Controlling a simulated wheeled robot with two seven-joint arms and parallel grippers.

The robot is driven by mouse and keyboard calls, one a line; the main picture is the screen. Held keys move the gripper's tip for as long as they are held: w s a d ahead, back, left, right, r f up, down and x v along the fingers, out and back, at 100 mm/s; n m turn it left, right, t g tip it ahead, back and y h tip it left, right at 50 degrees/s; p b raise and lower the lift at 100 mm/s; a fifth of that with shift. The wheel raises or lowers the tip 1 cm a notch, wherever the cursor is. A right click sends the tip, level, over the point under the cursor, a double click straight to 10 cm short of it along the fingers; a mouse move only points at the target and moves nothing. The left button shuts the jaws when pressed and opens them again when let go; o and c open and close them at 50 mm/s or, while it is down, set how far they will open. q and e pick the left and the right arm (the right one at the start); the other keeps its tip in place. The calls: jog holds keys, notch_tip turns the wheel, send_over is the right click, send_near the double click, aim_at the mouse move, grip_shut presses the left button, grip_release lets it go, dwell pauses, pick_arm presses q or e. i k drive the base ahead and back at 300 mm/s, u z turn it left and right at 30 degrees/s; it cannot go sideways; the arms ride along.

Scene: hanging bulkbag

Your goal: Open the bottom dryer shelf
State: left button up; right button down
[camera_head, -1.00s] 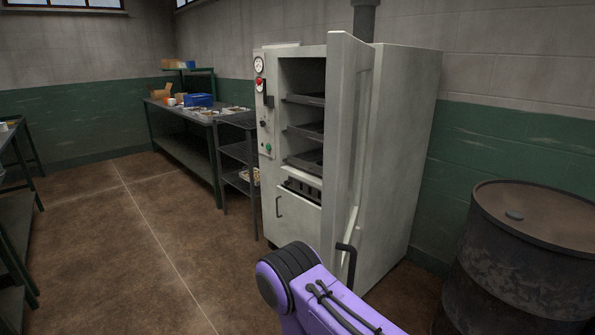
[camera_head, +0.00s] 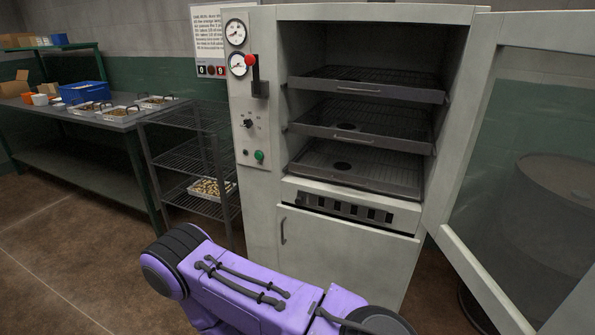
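The dryer (camera_head: 262,200) is a tall off-white cabinet in the middle. Its glass-paned door (camera_head: 480,150) is swung open to the right. Inside are a top shelf (camera_head: 367,85), a middle shelf (camera_head: 362,129) and a bottom shelf (camera_head: 355,168). They are dark wire trays. The bottom shelf lies just above the vented panel and has a dark round spot on it. My purple arm crosses the lower front of the dryer. Neither gripper shows in the head view.
A wire rack (camera_head: 190,160) with a tray of pale pieces (camera_head: 211,188) stands left of the dryer. A green workbench (camera_head: 100,122) holds a blue bin (camera_head: 82,93) and trays. A dark barrel (camera_head: 550,230) shows through the door glass. Floor is free at lower left.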

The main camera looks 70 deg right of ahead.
aim_at(361, 155)
jog(key=i, duration=1)
jog(key=z, duration=3.55)
jog(key=i, duration=0.5)
jog(key=u, duration=0.05)
